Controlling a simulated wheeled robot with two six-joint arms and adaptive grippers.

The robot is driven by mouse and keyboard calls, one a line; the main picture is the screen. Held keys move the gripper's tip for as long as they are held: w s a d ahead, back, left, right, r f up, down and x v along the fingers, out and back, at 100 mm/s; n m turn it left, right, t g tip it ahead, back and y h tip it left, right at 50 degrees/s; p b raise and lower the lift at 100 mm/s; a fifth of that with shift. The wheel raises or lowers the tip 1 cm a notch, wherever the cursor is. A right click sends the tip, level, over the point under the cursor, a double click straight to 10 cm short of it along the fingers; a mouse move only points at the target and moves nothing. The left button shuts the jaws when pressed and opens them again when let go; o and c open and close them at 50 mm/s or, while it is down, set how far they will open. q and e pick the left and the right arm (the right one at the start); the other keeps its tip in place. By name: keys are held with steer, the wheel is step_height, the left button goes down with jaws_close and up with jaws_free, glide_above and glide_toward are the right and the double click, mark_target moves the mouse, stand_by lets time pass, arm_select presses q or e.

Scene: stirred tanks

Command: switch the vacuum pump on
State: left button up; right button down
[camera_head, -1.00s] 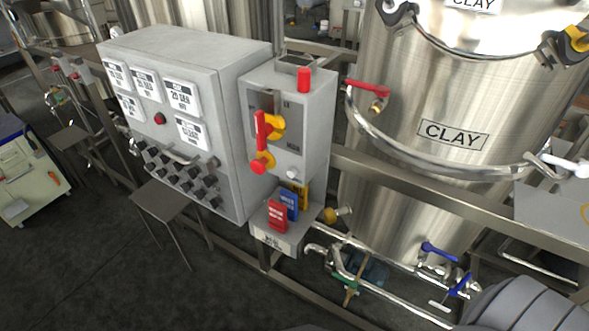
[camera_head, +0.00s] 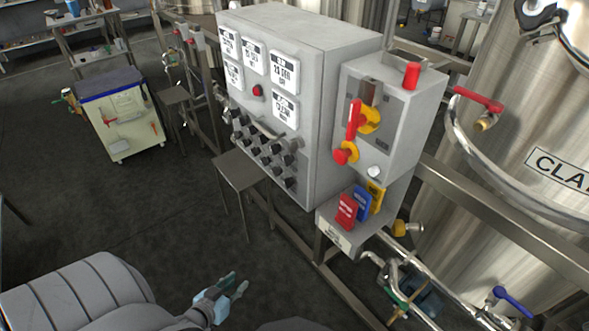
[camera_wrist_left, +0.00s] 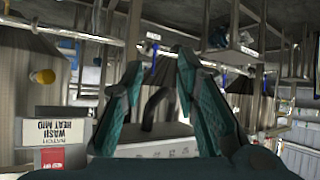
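No item is legibly marked as the vacuum pump, so I cannot tell which one it is. A grey switch box (camera_head: 407,127) beside the large control cabinet carries a red handle (camera_head: 353,119) standing near upright on a yellow mount. Below are a red knob on a yellow collar (camera_head: 344,153) and a white button (camera_head: 374,172). My left gripper (camera_head: 236,283) is low in front of the cabinet, apart from it. Its teal fingers are spread and empty, as the left wrist view (camera_wrist_left: 160,62) also shows. My right gripper is not in view.
A white cart (camera_head: 125,125) stands at the left. Red, blue and yellow tags hang under the switch box. Pipes and a steel tank (camera_head: 535,110) fill the right.

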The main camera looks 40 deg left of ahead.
arm_select(q)
steer(key=w+a+r+n+t, duration=0.1)
steer(key=w+r+t, duration=0.45)
steer(key=r, duration=0.55)
steer(key=n+t+h+b, duration=0.1)
steer(key=t+h+b, duration=0.1)
steer(key=t+h, duration=0.25)
glide_toward(288, 160)
steer(key=a+x, duration=0.1)
steer(key=x, duration=0.7)
steer(key=shift+d+y+b, duration=0.25)
steer(key=shift+y+b, duration=0.1)
steer(key=shift+b, duration=0.05)
steer(key=shift+w+f, duration=0.1)
steer(key=shift+f, duration=0.05)
jaws_close()
